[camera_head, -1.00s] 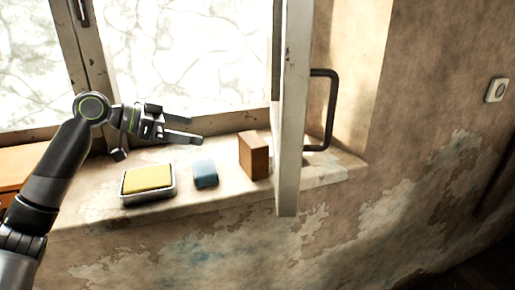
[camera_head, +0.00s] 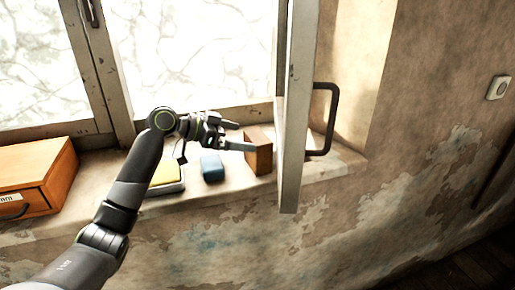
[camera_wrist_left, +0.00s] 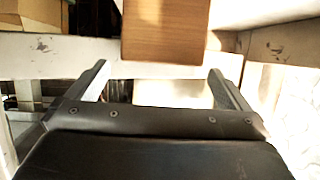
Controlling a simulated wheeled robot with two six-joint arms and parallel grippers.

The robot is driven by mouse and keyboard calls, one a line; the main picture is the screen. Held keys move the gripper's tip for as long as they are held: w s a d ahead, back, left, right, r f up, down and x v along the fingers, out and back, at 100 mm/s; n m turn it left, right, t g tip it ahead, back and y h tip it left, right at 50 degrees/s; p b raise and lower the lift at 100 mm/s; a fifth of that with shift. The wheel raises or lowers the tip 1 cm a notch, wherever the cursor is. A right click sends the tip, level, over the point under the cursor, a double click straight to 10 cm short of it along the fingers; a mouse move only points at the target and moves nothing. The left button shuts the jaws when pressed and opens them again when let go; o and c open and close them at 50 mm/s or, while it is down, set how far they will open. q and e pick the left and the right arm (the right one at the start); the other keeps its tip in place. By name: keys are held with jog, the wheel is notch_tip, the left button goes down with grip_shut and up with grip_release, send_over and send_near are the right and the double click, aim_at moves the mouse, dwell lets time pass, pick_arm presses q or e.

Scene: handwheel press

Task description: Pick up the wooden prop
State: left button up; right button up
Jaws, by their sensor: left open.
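The wooden prop (camera_head: 259,158) is a brown upright block on the window sill, just left of the open window sash. My left gripper (camera_head: 243,136) is at the block's left side, with its fingers pointing right towards it. In the head view one finger overlaps the block's near side. In the left wrist view the block (camera_wrist_left: 165,32) fills the top middle, beyond and between the two spread fingertips (camera_wrist_left: 157,68). The left gripper is open, and I see no grip on the block. Contact cannot be told. My right gripper is not in view.
The sash (camera_head: 292,120) with its dark handle (camera_head: 332,120) stands close right of the block. A blue sponge (camera_head: 211,168) and a yellow pad in a metal tray (camera_head: 167,188) lie to the left, partly under my arm. An orange drawer box (camera_head: 40,170) is farther left.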

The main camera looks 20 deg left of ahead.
aim_at(250, 137)
pick_arm(q)
jog(key=shift+w+d+p, duration=0.25)
jog(key=shift+w+p, duration=0.05)
jog(key=shift+p, duration=0.05)
jog(key=p+x, duration=0.2)
jog(key=x, duration=0.1)
jog(key=shift+w+f, duration=0.1)
jog(key=shift+f, duration=0.05)
jog(key=shift+w+d+f, duration=0.35)
jog(key=shift+d, duration=0.05)
jog(key=c, duration=0.9)
